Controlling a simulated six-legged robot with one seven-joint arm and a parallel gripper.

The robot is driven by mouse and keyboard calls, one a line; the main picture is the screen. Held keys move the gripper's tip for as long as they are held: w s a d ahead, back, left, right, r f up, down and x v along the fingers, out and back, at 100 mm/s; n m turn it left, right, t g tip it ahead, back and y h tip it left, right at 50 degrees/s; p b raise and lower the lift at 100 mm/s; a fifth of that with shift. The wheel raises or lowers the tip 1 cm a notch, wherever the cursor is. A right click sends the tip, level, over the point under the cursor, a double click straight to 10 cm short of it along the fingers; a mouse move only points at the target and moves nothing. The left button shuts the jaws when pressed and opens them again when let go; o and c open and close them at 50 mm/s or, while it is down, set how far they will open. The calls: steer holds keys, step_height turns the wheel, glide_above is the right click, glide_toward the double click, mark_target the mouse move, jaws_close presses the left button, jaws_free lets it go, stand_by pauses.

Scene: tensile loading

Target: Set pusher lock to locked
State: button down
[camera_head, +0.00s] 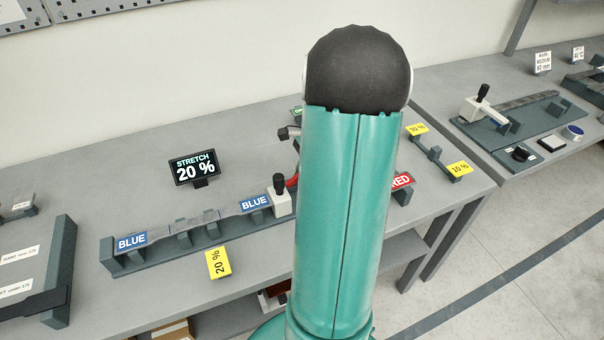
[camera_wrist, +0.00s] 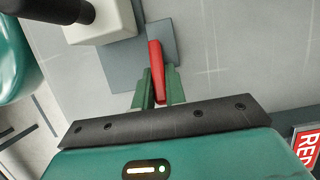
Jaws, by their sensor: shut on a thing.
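The pusher lock is a red lever (camera_wrist: 156,65) on a grey plate beside the white pusher block (camera_wrist: 112,22). In the wrist view, my gripper (camera_wrist: 160,92) has its green fingers on either side of the lever's near end and is shut on it. In the head view, a bit of the red lever (camera_head: 292,182) shows at the left edge of my arm, next to the white pusher (camera_head: 280,204) with its black knob. My arm hides my gripper and most of the lever there.
The grey rig (camera_head: 190,240) runs left from the pusher, with blue labels (camera_head: 131,241). A yellow 20 % card (camera_head: 218,263) lies in front. A red label (camera_head: 401,182) is right of my arm.

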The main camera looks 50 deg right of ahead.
mark_target(289, 181)
steer(key=shift+w+a+r+g+h, duration=0.2)
steer(key=shift+r+g+h, duration=0.1)
steer(key=shift+h, duration=0.2)
steer(key=shift+w+a+r+g+h, duration=0.1)
steer(key=shift+a+r+g+h, duration=0.15)
steer(key=shift+h, duration=0.25)
steer(key=shift+w+a+r+g+h, duration=0.15)
steer(key=shift+g+h, duration=0.25)
steer(key=shift+h, duration=0.2)
steer(key=shift+w+a+r+g+h, duration=0.15)
steer(key=shift+g+h, duration=0.2)
steer(key=shift+h, duration=0.25)
steer(key=shift+s, duration=0.1)
steer(key=c, duration=1.4)
jaws_free()
steer(key=shift+c, duration=0.2)
step_height(289, 181, up, 14)
steer(key=a, duration=0.1)
steer(key=shift+w+a+f, duration=0.2)
steer(key=shift+w+a, duration=0.1)
steer(key=shift+w, duration=0.15)
steer(key=shift+c, duration=0.2)
